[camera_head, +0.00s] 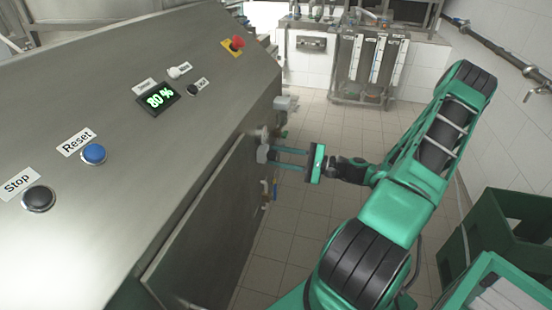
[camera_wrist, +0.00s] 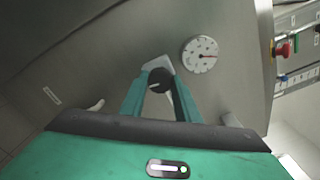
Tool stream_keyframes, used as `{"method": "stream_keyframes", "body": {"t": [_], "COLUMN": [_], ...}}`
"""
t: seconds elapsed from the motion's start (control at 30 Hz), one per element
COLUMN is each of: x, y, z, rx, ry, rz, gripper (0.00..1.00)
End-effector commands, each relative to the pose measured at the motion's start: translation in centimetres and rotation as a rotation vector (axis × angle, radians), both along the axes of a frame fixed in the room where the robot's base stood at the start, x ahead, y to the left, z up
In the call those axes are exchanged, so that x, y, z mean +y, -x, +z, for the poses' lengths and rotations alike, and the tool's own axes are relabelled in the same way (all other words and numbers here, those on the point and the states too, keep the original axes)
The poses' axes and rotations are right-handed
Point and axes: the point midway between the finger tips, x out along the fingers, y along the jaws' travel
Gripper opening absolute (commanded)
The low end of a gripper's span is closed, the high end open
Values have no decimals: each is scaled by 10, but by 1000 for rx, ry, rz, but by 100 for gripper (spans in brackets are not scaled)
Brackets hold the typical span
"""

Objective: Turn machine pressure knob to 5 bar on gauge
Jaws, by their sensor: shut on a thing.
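The pressure knob (camera_wrist: 160,80) is a dark round knob with a pale pointer line, on the machine's steel side in the wrist view. My gripper (camera_wrist: 160,92) has its two green fingers shut on the knob, one on each side. In the head view my gripper (camera_head: 272,158) reaches left to the machine's side, where the knob and gauge face are hidden.
The sloping machine panel (camera_head: 130,130) carries a blue Reset button (camera_head: 94,154), a black Stop button (camera_head: 38,198), a green display (camera_head: 159,98) reading 80 % and a red emergency button (camera_head: 237,42). Green crates (camera_head: 490,235) stand at the right. Tiled floor (camera_head: 310,220) beside the machine is clear.

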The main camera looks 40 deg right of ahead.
Motion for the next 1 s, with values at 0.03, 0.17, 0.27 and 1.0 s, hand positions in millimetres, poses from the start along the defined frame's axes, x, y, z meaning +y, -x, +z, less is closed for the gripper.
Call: {"method": "stream_keyframes", "body": {"t": [0.03,0.17,0.27,1.0], "x": [1,1,1,0], "y": [2,2,2,2], "z": [-2,-3,-3,-4], "rx": [-14,-71,-109,-195], "ry": [27,100,149,266], "rz": [4,4,4,3], "gripper": [7,7,7,7]}}
